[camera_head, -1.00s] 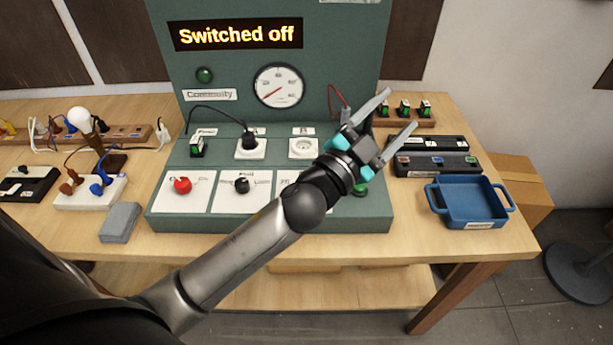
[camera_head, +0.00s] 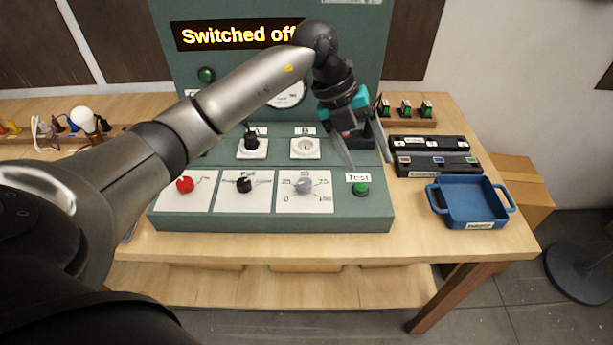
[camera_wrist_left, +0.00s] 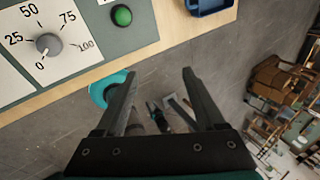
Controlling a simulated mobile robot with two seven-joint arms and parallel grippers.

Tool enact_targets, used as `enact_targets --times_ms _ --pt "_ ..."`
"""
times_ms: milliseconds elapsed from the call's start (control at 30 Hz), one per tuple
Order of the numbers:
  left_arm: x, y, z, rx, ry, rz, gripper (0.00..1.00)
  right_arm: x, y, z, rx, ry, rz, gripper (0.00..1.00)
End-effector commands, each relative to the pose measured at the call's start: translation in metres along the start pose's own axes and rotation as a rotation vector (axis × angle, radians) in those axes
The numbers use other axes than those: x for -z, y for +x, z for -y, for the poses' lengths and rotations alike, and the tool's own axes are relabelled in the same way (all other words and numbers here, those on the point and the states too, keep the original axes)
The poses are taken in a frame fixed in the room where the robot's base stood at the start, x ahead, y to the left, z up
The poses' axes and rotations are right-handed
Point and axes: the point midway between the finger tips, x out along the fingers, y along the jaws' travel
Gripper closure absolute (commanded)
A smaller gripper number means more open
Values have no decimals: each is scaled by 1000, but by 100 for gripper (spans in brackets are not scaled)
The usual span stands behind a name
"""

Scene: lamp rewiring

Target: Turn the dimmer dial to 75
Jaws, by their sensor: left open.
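The dimmer dial (camera_head: 304,185) is a small grey knob on a white plate at the panel's front right. The left wrist view shows the dial (camera_wrist_left: 48,43) at upper left, with marks 0, 25, 50, 75 and 100 around it. A small mark on the knob appears to face 0. My left gripper (camera_head: 367,160) is open and empty, fingers pointing down, to the right of the dial and above the green Test button (camera_head: 360,189). It is apart from the dial. In the left wrist view, nothing is between the fingers (camera_wrist_left: 158,73).
The display (camera_head: 235,34) reads "Switched off", its end partly covered by my arm. A red knob (camera_head: 184,184) and a black knob (camera_head: 243,185) stand left of the dial. A blue tray (camera_head: 468,204) sits at right. My arm partly hides the gauge (camera_head: 290,96).

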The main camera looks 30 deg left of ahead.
Motion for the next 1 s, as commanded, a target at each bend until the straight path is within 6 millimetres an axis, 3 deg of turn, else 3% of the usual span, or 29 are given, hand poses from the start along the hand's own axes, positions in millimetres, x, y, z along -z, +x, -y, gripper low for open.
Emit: enact_targets --times_ms 100,200,400,567,1000 --pt "-22 -34 -45 -224 -92 62 29 0 -1 0 0 0 0 50" --pt "-31 -58 -72 -357 -166 99 29 0 -1 0 0 0 0 50" --pt "-35 -79 -95 -469 -239 128 29 0 -1 0 0 0 0 50" --pt "-35 -65 -103 -474 -242 124 29 0 -1 0 0 0 0 50" --pt "-40 17 -145 -471 -239 123 29 0 -1 0 1 0 1 50"
